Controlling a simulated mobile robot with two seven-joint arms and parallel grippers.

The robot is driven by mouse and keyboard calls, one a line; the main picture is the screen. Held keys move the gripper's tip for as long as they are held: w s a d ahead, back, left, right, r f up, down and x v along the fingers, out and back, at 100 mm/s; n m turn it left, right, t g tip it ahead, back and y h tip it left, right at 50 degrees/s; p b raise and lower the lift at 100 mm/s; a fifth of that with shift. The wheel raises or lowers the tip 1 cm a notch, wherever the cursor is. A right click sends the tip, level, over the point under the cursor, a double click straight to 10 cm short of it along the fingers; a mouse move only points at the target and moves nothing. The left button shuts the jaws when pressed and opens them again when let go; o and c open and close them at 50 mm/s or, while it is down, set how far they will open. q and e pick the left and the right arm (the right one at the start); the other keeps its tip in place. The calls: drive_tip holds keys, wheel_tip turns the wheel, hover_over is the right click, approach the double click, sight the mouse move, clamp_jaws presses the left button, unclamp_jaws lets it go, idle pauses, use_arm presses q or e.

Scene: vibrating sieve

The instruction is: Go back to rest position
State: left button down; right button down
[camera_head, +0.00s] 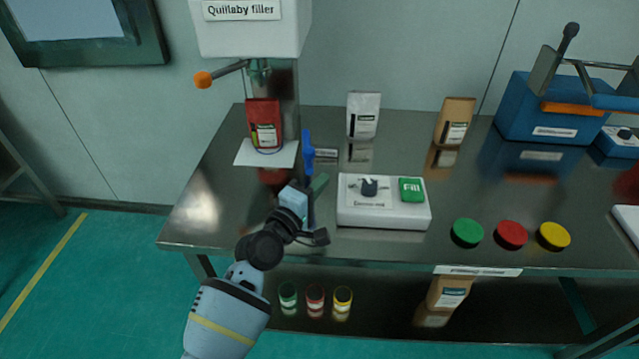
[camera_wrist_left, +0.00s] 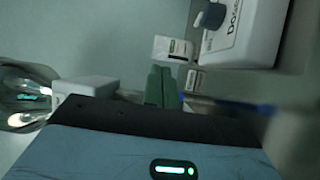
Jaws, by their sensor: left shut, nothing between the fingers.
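My left arm comes in from the bottom left of the head view, and its light blue hand is over the front left of the steel table (camera_head: 215,205). My left gripper (camera_head: 320,183), with green fingers, is shut and empty, left of the white control box (camera_head: 385,218) and apart from it. The shut green fingers also show in the left wrist view (camera_wrist_left: 157,86). A blue upright piece (camera_head: 308,150) stands just behind the hand; I cannot tell what it is. My right gripper is not in view.
A red bag (camera_head: 264,125) stands under the filler (camera_head: 250,30). A white bag (camera_head: 363,115) and a brown bag (camera_head: 455,121) stand behind the box. Floor at left is free.

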use_arm(q)
drive_tip(key=shift+w+a, duration=0.1)
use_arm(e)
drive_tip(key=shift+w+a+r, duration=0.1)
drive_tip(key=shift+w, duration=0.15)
